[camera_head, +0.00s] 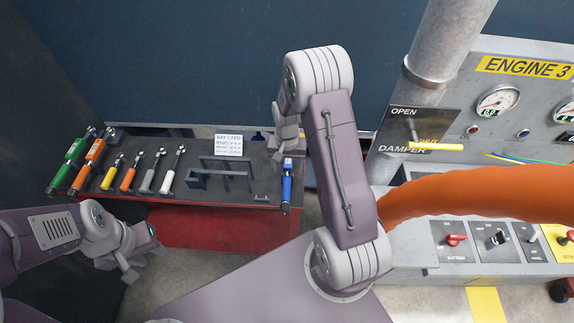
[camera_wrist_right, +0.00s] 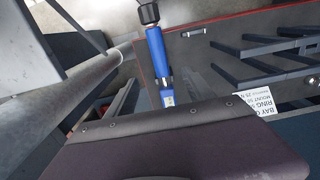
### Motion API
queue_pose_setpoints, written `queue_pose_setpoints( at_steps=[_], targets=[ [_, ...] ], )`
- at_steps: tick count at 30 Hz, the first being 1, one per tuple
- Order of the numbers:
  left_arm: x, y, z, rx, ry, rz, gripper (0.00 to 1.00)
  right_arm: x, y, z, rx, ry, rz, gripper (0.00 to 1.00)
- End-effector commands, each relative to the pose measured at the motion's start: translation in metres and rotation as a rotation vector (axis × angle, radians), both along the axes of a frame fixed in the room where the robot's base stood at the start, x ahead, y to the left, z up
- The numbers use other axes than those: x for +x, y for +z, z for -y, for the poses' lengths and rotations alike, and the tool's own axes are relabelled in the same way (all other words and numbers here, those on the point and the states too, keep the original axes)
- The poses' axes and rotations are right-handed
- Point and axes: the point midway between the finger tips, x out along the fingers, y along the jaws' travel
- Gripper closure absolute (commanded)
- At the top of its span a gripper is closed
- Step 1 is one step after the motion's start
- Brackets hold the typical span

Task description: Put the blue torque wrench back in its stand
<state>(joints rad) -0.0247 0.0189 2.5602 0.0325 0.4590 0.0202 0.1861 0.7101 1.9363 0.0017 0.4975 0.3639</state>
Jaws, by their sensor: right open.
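The blue torque wrench (camera_head: 286,188) lies at the right end of the dark bench top, its handle end reaching the front edge. My right gripper (camera_head: 285,150) is open just above the wrench's far end. My left gripper (camera_head: 140,264) is empty and looks open, in front of the bench.
Green, orange, yellow and other wrenches (camera_head: 120,172) lie along the bench's left part. A white bay card (camera_head: 229,145) stands behind the bracket. A thick orange hose (camera_head: 470,193) and a grey engine panel (camera_head: 480,120) are on the right, beside a grey pipe (camera_head: 440,50).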

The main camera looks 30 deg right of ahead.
Motion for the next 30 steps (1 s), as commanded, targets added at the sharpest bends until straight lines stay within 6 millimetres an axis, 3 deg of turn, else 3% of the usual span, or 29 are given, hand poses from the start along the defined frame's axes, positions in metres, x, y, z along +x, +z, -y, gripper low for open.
queue_pose_setpoints(
  at_steps=[12,21,30],
  targets=[
    [0.000,-0.050,0.000,0.000,0.000,0.000,0.64,0.000,-0.056,0.000,0.001,0.001,-0.001,0.38],
    [0.000,-0.074,0.000,0.000,0.000,0.000,0.64,0.000,-0.090,0.000,0.001,0.001,-0.001,0.38],
    [0.000,-0.077,0.000,0.000,0.000,0.000,0.64,0.000,-0.097,0.000,0.000,0.001,0.000,0.38]
  ],
)
